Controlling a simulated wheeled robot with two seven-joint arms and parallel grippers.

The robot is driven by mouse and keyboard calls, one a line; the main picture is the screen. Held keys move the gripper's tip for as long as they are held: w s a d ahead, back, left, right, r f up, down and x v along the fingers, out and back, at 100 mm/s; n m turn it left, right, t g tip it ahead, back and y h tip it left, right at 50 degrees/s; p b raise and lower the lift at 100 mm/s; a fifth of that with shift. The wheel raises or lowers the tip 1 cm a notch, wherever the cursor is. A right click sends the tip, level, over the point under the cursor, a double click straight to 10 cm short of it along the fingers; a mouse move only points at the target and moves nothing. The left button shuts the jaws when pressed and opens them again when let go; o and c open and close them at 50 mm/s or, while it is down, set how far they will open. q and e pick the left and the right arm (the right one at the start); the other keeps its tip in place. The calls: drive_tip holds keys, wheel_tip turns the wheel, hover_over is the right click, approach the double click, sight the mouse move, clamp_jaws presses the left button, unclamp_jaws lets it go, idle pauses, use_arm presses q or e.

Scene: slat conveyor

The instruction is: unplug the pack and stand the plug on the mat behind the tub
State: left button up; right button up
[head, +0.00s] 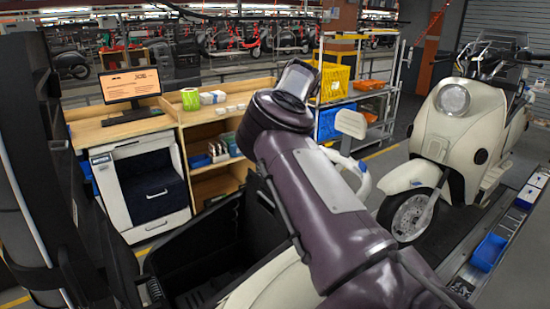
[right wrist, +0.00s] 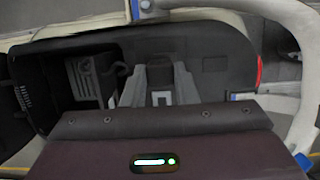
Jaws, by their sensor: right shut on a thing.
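The black tub under the scooter's raised seat shows in the head view (head: 190,262) and in the right wrist view (right wrist: 215,45). My right gripper (right wrist: 159,80) reaches over the tub, its two grey fingers closed around a small dark thing, probably the plug, mostly hidden between them. A grey ribbed block (right wrist: 86,80) sits in the tub, left of the fingers, with a dark loop, perhaps a cable, beside it. I cannot tell whether the plug is still joined to the pack. The mat cannot be made out. My left gripper is out of view.
The black raised seat (head: 40,150) stands at the left. A wooden bench (head: 120,125) with a monitor (head: 131,85) and a drawer cabinet (head: 140,185) stand beyond. A cream scooter (head: 455,125) stands at the right, by the conveyor with a blue bin (head: 488,252).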

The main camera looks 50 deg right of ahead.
drive_tip(key=shift+f+b, duration=0.35)
drive_tip(key=shift+f, duration=0.35)
drive_tip(key=o, duration=1.1)
drive_tip(key=shift+c, duration=0.2)
drive_tip(key=shift+r, duration=0.15)
drive_tip(key=shift+r, duration=0.3)
drive_tip(key=b+v, duration=0.1)
drive_tip(key=v, duration=0.6)
drive_tip(key=shift+s+f, duration=0.1)
drive_tip(key=shift+s, duration=0.1)
